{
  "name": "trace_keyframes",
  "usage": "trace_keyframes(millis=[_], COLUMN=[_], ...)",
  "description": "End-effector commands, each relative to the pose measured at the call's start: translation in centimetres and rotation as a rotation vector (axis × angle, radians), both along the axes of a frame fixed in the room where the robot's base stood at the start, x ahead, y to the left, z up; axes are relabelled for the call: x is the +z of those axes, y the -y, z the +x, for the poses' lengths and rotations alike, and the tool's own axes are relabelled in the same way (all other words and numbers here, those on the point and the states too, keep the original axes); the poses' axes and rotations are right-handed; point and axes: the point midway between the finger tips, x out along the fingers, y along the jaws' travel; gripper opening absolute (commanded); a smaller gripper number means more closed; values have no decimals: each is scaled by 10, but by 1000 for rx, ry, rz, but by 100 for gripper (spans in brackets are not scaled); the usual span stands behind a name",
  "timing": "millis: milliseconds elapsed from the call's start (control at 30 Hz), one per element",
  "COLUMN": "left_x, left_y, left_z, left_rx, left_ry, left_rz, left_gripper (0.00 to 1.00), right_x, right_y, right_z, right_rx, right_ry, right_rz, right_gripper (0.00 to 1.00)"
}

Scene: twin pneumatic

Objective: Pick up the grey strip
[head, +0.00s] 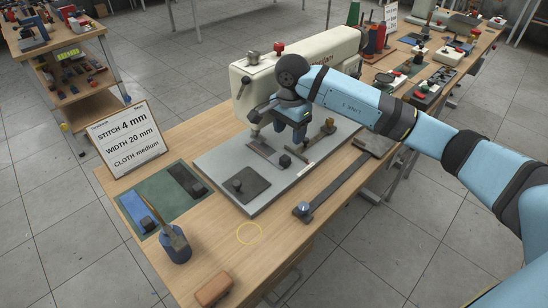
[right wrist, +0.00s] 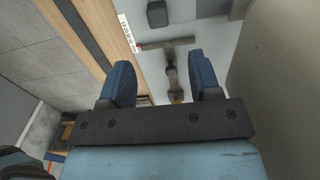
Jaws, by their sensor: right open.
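A dark grey strip (head: 188,182) lies on the green mat (head: 160,192) at the left of the workbench. A blue strip (head: 143,212) lies on the same mat, to its left. My right gripper (head: 282,128) is over the grey machine plate, well to the right of the grey strip, in front of the cream sewing machine. In the right wrist view my right gripper (right wrist: 160,78) is open, with nothing held between its fingers. The grey strip is not seen in that view. My left gripper is not in view.
The sewing machine (head: 300,72) stands behind the plate (head: 228,203), which carries a dark square pad (head: 247,186). A long dark bar (head: 348,184) lies along the right. A sign (head: 124,137) stands behind the mat. A pot with a brush (head: 177,246) and a brown block (head: 213,289) are in front.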

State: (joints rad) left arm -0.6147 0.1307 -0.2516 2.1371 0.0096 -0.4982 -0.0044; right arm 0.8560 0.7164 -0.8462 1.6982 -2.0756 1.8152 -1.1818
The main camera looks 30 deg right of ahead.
Motion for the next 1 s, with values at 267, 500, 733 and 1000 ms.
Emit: trace_keyframes(millis=[267, 500, 733, 1000], left_x=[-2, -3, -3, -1], left_y=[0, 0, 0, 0], left_z=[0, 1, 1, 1], left_rx=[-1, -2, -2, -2], left_ry=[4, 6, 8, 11], left_rz=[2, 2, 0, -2], left_gripper=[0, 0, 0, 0], right_x=[-33, -54, -85, -86], right_y=[-1, -3, -4, -4], right_z=[0, -3, -3, -3], right_rx=[1, -1, -2, -1], right_ry=[-1, -4, -1, 0], right_rz=[3, 4, 4, 3], right_gripper=[57, 57, 57, 48])
